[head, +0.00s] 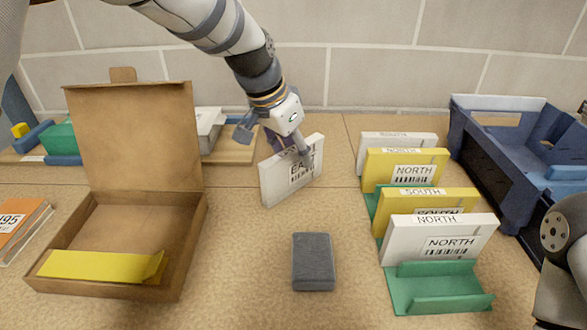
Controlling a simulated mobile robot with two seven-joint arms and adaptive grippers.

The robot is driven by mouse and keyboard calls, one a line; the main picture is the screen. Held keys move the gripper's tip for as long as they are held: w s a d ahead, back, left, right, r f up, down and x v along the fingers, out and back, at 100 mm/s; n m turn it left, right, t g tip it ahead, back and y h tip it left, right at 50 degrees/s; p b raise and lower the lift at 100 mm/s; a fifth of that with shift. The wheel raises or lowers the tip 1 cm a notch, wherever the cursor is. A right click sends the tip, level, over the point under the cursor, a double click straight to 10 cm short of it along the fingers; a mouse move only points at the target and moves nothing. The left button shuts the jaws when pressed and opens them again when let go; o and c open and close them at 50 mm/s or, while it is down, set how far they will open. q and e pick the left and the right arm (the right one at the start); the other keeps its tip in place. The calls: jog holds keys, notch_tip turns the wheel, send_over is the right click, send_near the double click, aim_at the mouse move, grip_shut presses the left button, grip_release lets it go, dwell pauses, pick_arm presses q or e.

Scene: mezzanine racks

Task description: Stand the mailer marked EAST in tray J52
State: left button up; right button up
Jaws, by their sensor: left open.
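The white mailer marked EAST (277,184) stands upright on the tabletop, turned at an angle, near the middle of the head view. My left gripper (290,148) comes down over its top edge with its jaws open, one finger in front of the face and partly covering the label. The other finger is partly hidden behind the mailer. A green slotted tray (437,292) at the right holds several upright white and yellow mailers marked NORTH and SOUTH; its front slot is empty. No J52 marking can be read. My right gripper is out of view.
An open cardboard box (125,215) with a yellow piece inside stands at left. A grey block (313,262) lies in front of the EAST mailer. A blue bin (500,160) stands at far right. An orange item (22,228) lies at the left edge.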

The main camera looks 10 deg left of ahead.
pick_arm(q)
jog(key=shift+f, duration=0.25)
dwell(0.6)
jog(key=shift+c, duration=0.6)
grip_shut()
